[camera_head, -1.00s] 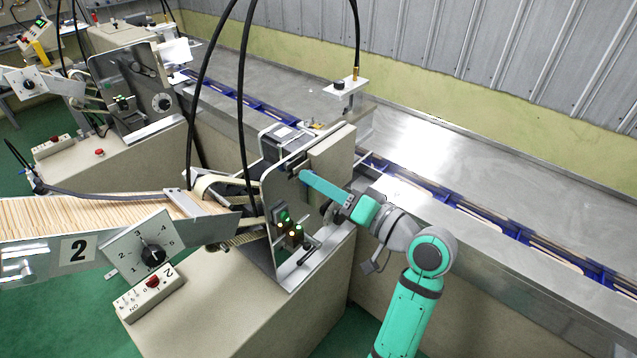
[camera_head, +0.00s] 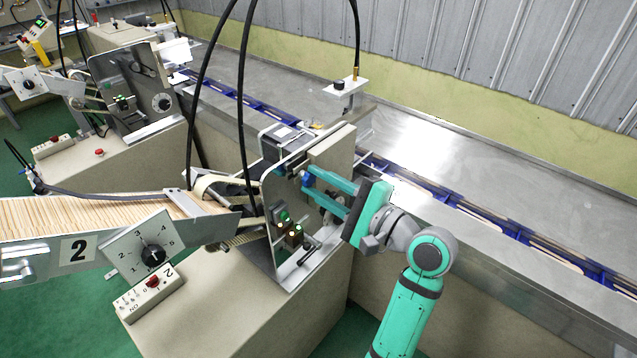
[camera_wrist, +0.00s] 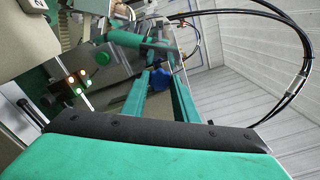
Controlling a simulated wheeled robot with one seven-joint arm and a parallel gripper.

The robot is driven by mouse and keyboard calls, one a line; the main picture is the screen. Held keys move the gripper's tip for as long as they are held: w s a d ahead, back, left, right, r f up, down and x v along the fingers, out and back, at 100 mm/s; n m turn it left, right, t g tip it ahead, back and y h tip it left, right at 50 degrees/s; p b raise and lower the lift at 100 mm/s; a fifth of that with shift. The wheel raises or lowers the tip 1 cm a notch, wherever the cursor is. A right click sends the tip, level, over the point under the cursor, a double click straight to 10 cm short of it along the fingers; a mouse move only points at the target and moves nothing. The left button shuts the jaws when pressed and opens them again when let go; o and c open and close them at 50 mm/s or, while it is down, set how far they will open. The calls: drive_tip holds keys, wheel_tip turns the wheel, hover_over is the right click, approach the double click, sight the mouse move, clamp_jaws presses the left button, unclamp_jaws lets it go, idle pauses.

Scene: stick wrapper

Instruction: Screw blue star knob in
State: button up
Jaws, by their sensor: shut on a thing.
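The blue star knob (camera_wrist: 160,78) sits between the tips of my gripper's two long teal fingers in the wrist view. In the head view the knob (camera_head: 306,180) is a small blue spot at the machine's metal side plate (camera_head: 275,225), mostly hidden by the fingers. My gripper (camera_head: 309,184) reaches in from the right and is shut on the knob. Whether the knob's stem is seated in the plate cannot be told.
Lit green and yellow buttons (camera_head: 286,224) are on the plate below the fingers. Black cables (camera_head: 243,90) hang left of the plate. A conveyor with blue guides (camera_head: 480,215) runs behind my arm. A stick feed tray (camera_head: 90,215) lies at left.

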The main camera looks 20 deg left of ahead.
drive_tip(key=m, duration=0.4)
drive_tip(key=shift+m, duration=0.4)
drive_tip(key=o, duration=0.9)
drive_tip(key=shift+o, duration=0.2)
